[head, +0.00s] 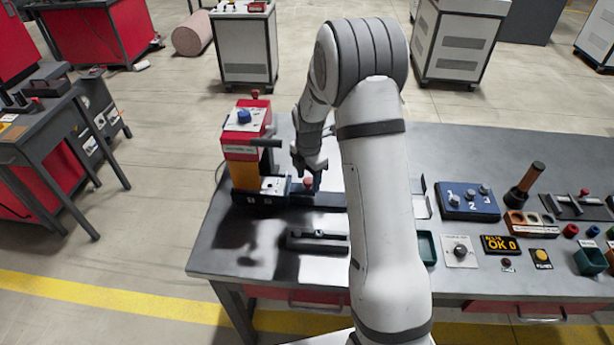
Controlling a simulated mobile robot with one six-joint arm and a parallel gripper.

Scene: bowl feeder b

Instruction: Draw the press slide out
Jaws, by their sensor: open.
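The press (243,150), red above and yellow-orange below, stands at the left end of the grey workbench. A dark rail (325,200) runs right from its foot. A pale plate with dark spots (271,186), seemingly part of the slide, sits low at the press front. A small red knob (308,183) stands to its right, over the rail. My gripper (309,170) is open and points down at the red knob, close above or around it; I cannot tell whether it touches. My arm hides the right end of the rail.
The press's dark lever (265,143) sticks out near my wrist. A dark grey block (318,241) lies in front of the rail. The bench's front left is clear.

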